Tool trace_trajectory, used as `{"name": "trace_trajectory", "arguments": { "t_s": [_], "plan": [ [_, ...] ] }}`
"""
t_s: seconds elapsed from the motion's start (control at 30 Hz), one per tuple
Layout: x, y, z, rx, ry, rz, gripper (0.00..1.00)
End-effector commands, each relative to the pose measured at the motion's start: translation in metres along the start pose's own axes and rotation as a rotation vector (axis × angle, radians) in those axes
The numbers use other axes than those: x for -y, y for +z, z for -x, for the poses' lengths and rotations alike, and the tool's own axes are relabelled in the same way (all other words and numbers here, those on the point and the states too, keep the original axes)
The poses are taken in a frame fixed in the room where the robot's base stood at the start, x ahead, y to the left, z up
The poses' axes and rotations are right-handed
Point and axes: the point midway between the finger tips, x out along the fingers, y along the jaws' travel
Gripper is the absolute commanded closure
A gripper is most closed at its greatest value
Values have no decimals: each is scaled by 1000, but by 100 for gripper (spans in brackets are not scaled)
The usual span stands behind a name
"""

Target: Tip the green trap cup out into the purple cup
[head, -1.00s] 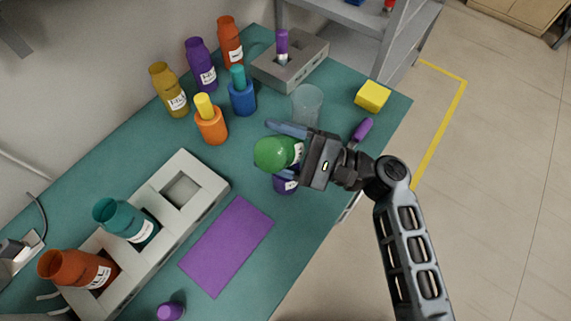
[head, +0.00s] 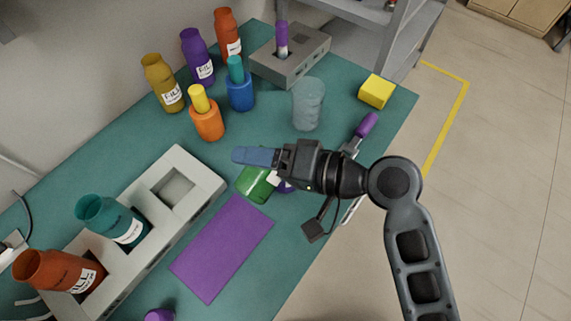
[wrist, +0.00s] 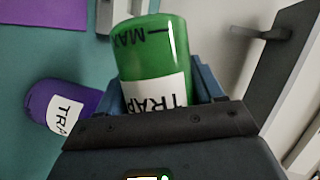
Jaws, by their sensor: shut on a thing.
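The green trap cup (head: 255,184) is held in my gripper (head: 262,165), tilted over and pointing down-left above the table in the head view. In the wrist view the green cup (wrist: 150,48) sits between the blue fingers, with its TRAP label and a MAX mark showing. The purple cup (head: 286,187) is just right of the green cup in the head view, mostly hidden by it and my gripper. In the wrist view the purple cup (wrist: 60,106) lies to the left, apart from the green cup. What is inside either cup cannot be seen.
A purple mat (head: 222,247) lies below left. A grey rack (head: 195,180) holds a teal and a red bottle. A clear beaker (head: 308,104) stands behind my gripper, and a yellow block (head: 377,91) is at the right edge. Several bottles stand along the wall.

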Motion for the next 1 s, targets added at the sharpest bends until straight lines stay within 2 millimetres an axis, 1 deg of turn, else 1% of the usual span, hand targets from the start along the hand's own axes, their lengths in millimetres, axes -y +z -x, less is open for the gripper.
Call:
{"name": "trace_trajectory", "arguments": {
  "t_s": [0.03,0.07,0.13,0.3,0.37,0.43,0.47,0.5,0.8,1.0],
  "plan": [
    [13,-4,4,-13,23,61,64],
    [16,-4,4,-19,38,97,64],
    [8,0,1,-32,74,183,64],
    [-1,4,-2,-68,161,390,64],
    [11,3,0,-79,186,456,64],
    [16,4,1,-90,217,529,64],
    [6,10,-3,-93,227,547,64],
    [2,14,-6,-97,237,573,64],
    [-20,41,-21,-133,323,782,64],
    [-18,54,-25,-160,386,934,64]
  ]
}}
